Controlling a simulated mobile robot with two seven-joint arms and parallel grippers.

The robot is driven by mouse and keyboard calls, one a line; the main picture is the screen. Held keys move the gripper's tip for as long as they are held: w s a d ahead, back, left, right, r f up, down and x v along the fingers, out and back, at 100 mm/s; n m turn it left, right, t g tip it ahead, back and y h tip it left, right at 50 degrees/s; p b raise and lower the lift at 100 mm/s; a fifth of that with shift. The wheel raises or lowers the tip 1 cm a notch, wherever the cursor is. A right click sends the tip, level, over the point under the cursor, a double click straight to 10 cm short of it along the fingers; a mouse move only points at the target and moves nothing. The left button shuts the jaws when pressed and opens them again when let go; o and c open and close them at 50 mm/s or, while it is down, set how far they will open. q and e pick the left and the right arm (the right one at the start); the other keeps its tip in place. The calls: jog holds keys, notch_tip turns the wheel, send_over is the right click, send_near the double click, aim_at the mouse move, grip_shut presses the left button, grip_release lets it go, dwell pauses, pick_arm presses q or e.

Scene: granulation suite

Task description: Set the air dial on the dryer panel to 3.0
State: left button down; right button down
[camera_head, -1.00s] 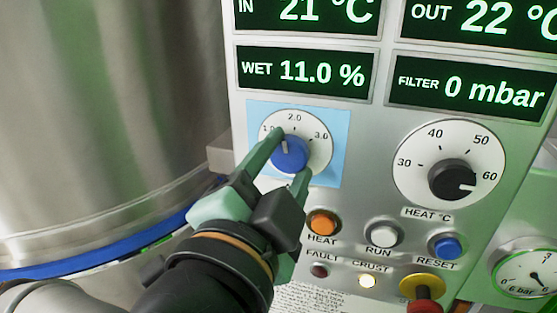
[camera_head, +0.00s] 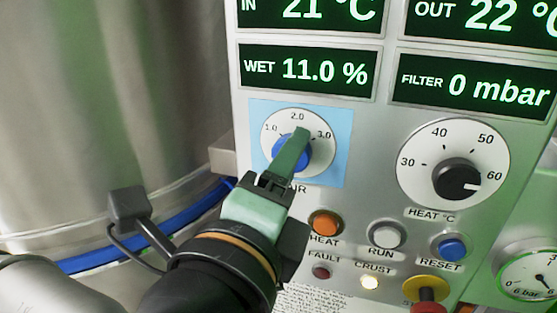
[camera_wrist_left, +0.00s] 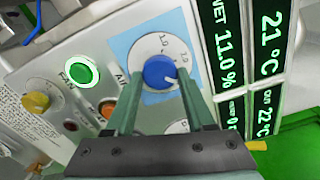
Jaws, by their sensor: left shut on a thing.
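The air dial's blue knob (camera_head: 283,155) sits on a white scale plate over a light-blue square (camera_head: 340,118) on the dryer panel. My left gripper (camera_head: 293,147) is shut on the knob, one finger crossing in front of it in the head view. In the left wrist view my left gripper (camera_wrist_left: 160,73) has a finger on each side of the blue knob (camera_wrist_left: 157,70). The knob's pale pointer mark points lower right there, past the 2.0 side towards the finger that hides part of the scale. The pointer is hidden in the head view. My right gripper is not in view.
The heat dial (camera_head: 458,180) is right of the air dial. An orange heat button (camera_head: 326,222), a white run button (camera_head: 387,235) and a blue reset button (camera_head: 452,247) lie below. A steel vessel (camera_head: 110,90) stands close on the left.

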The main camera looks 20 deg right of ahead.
pick_arm(q)
jog(key=shift+m, duration=1.5)
jog(key=shift+c, duration=1.3)
grip_release()
jog(key=shift+f, duration=0.1)
